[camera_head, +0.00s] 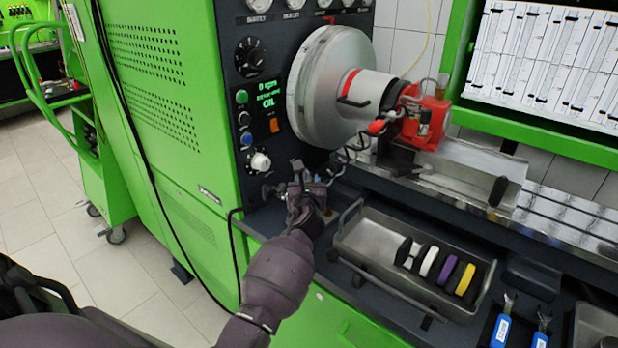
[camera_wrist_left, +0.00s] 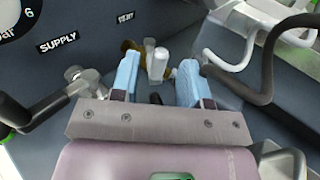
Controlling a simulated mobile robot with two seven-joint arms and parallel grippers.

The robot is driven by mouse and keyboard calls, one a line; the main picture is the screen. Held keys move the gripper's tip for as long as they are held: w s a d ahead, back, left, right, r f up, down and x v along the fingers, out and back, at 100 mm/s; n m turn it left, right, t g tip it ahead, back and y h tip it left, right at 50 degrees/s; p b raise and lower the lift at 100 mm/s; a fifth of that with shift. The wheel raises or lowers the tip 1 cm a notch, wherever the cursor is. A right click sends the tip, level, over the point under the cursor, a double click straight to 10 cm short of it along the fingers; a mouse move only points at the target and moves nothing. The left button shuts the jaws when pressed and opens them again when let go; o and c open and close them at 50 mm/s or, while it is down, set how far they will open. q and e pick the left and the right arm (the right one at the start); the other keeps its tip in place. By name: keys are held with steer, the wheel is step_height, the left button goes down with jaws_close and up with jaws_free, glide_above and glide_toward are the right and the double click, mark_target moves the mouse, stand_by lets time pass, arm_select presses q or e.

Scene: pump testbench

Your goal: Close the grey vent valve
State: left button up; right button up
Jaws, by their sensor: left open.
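My left gripper (camera_head: 303,188) is low at the panel of the green test bench, below the large silver disc. In the left wrist view its two light-blue fingers (camera_wrist_left: 157,82) are open and spread apart. The vent valve, with an upright pale grey handle (camera_wrist_left: 159,63) and a brass-coloured part beside it, shows between and just beyond the fingertips. I cannot tell whether either finger touches it. A small label above it is hard to read. In the head view my gripper largely hides the valve. My right gripper is not in view.
A valve with a dark lever (camera_wrist_left: 32,120) sits left of the fingers, near the SUPPLY label (camera_wrist_left: 58,42). Pale and dark hoses (camera_wrist_left: 240,62) curve close on the right. A metal tray (camera_head: 372,252) with several coloured rings stands right of my gripper. A red pump (camera_head: 428,122) is above.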

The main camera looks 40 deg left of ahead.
arm_select(q)
steer(key=x, duration=0.2)
steer(key=shift+w+a, duration=0.2)
steer(key=shift+w, duration=0.05)
steer(key=shift+w+a, duration=0.1)
steer(key=c, duration=0.6)
jaws_close()
steer(key=shift+a+r+m+t+h+p, duration=0.2)
steer(key=shift+r+m+t+h+p, duration=0.15)
steer(key=shift+r+p, duration=0.2)
steer(key=shift+f+h+p, duration=0.1)
steer(key=shift+h+p, duration=0.15)
steer(key=shift+p, duration=0.1)
steer(key=shift+s+a+f+m+t+h, duration=0.15)
steer(key=shift+s+f+m+t+h, duration=0.1)
steer(key=shift+f+m+h, duration=0.2)
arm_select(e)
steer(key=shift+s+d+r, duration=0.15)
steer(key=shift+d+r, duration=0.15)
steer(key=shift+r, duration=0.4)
